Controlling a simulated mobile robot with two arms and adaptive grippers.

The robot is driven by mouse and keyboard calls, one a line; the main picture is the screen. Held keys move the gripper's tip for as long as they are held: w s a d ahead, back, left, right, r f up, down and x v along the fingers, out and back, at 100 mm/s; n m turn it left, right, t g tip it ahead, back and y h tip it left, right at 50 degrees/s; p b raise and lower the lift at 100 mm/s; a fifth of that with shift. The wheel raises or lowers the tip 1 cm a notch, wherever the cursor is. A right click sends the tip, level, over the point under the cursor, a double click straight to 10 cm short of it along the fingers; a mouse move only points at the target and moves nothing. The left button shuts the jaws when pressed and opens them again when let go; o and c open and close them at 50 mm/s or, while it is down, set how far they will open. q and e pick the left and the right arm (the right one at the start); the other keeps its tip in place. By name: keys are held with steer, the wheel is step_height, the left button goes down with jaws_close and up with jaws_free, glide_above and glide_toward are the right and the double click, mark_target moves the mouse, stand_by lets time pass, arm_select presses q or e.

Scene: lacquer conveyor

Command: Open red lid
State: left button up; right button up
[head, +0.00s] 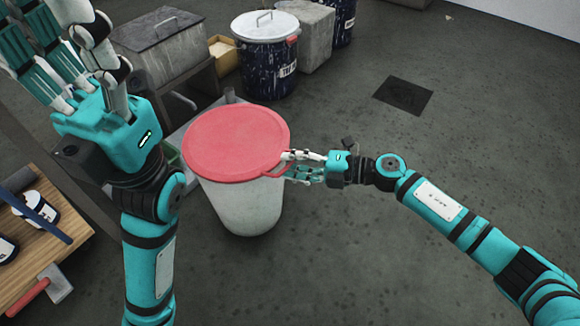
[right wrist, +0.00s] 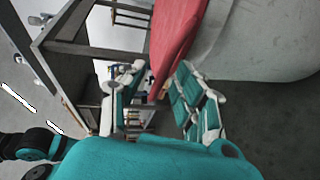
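The round red lid (head: 236,142) lies on top of a pale grey-white bin (head: 240,208) on the floor, covering its mouth. A small red tab sticks out of the lid's right edge. My right gripper (head: 289,165) is at this tab, with a white finger above and teal fingers below. In the right wrist view the red lid's edge (right wrist: 172,50) reaches between the spread fingers (right wrist: 158,82), with gaps visible; contact is not clear. My left gripper (head: 62,45) is raised at the upper left, fingers extended and empty, some cut off by the frame.
A dark blue drum (head: 266,55) with a grey lid and a grey block (head: 304,35) stand behind. A grey box (head: 160,45) is at the back left. The floor at right is clear around a dark grate (head: 403,95).

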steer(key=shift+w+a+f, duration=0.1)
steer(key=shift+a, duration=0.35)
jaws_close()
stand_by(0.3)
